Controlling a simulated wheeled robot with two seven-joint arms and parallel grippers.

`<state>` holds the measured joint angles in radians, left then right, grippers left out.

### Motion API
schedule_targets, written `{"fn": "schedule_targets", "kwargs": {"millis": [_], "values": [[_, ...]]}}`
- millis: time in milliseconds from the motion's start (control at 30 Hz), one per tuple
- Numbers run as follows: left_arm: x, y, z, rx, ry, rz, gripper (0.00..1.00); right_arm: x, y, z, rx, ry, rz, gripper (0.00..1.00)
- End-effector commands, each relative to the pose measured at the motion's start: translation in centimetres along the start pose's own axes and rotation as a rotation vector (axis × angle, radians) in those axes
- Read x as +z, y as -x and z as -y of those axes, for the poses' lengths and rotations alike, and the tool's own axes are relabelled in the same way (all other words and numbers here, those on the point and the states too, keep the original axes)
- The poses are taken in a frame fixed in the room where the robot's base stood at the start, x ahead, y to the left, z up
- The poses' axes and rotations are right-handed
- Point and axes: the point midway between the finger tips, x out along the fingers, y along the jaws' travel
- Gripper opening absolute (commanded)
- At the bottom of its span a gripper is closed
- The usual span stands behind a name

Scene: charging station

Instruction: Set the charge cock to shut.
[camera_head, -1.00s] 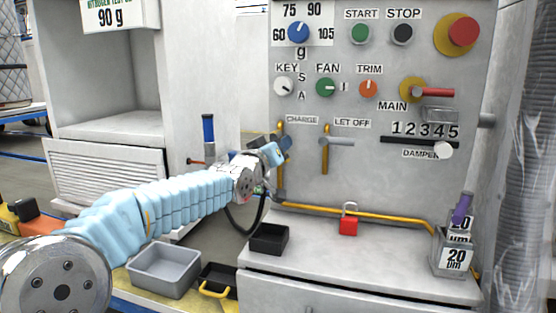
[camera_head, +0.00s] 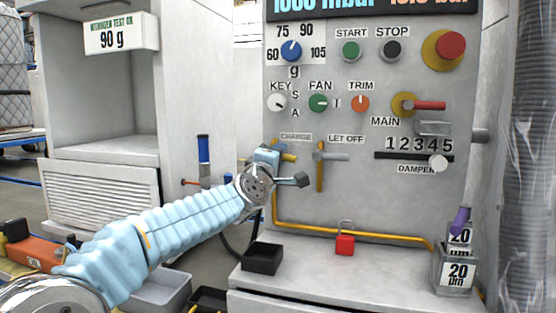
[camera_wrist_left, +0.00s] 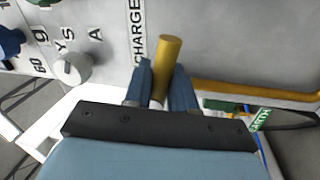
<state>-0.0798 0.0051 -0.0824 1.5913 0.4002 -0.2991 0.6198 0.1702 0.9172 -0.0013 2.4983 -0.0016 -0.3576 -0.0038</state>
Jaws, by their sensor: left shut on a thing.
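The charge cock's yellow handle (camera_head: 289,158) sits under the CHARGE label on the grey panel. In the head view it is mostly hidden by my left gripper (camera_head: 272,154), and a short yellow end shows to the right, lying roughly level. In the left wrist view the yellow handle (camera_wrist_left: 169,48) stands between the two blue fingers of my left gripper (camera_wrist_left: 163,88), its end reaching past the tips along the CHARGE lettering. My left gripper is shut on this handle. The cock's body is hidden. My right gripper is not in view.
The let-off cock (camera_head: 320,172), with an upright yellow handle, is close on the right. A yellow pipe (camera_head: 350,234) runs below. A red padlock (camera_head: 345,244) and a black tray (camera_head: 262,259) are on the ledge. The main handle (camera_head: 430,105) and damper slider (camera_head: 438,162) are further right.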

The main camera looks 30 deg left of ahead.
Motion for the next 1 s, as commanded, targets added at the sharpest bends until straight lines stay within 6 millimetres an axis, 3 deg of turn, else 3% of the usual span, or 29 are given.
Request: {"fn": "schedule_targets", "kwargs": {"millis": [400,933,967,1000], "values": [[-0.09,-0.08,-0.31,-0.002,0.173,-0.035,0.00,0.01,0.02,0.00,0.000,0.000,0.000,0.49],[-0.13,-0.09,-0.33,-0.002,0.194,-0.040,0.00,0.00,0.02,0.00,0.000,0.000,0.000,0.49],[-0.12,-0.09,-0.33,-0.002,0.194,-0.040,0.28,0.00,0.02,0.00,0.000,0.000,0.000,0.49],[-0.12,-0.09,-0.33,-0.002,0.194,-0.040,0.34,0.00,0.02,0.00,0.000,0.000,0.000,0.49]]}}
